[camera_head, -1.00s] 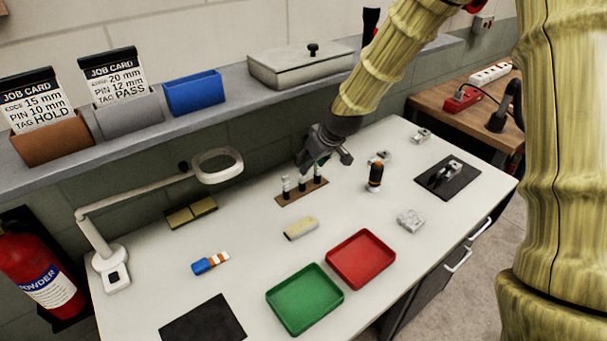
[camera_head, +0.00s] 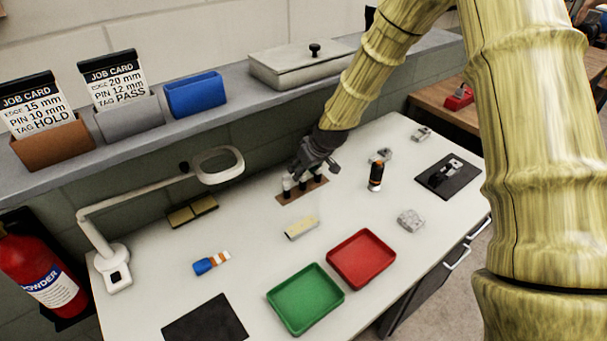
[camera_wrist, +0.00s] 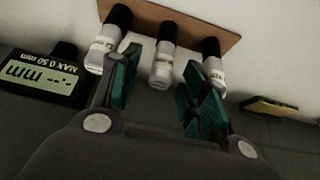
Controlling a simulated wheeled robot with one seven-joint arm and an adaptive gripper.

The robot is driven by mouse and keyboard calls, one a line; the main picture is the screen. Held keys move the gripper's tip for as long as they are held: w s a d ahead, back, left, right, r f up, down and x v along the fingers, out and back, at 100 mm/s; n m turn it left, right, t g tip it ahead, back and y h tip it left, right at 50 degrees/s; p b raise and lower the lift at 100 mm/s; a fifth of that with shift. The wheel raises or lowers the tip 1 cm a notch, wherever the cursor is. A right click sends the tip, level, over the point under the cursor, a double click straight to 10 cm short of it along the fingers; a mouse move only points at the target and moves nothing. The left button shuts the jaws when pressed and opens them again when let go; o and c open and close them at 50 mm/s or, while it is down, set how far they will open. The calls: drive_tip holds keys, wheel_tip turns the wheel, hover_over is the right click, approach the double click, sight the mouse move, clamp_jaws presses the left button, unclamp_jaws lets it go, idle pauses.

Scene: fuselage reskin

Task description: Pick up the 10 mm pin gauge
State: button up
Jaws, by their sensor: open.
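Three pin gauges with black ends and pale bodies stand in a row on a brown board (camera_head: 290,199) at the back of the bench. In the wrist view the middle pin gauge (camera_wrist: 163,64) shows between the green-padded fingers of my open gripper (camera_wrist: 160,82). The left pin gauge (camera_wrist: 103,45) is partly behind the left finger, and the right pin gauge (camera_wrist: 212,62) is just outside the right finger. Their size markings are too small to read, so I cannot tell which is 10 mm. In the head view my gripper (camera_head: 310,163) is right over the board and partly hides the pins.
A dark box with a display (camera_wrist: 40,78) shows beside the left finger. A magnifier lamp (camera_head: 217,167) stands left of the board. Green (camera_head: 305,299) and red (camera_head: 361,259) trays lie in front. An orange-black upright tool (camera_head: 375,177) stands to the right.

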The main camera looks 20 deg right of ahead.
drive_tip(key=shift+w+f, duration=0.2)
drive_tip(key=shift+c, duration=0.6)
clamp_jaws()
drive_tip(key=shift+r, duration=0.15)
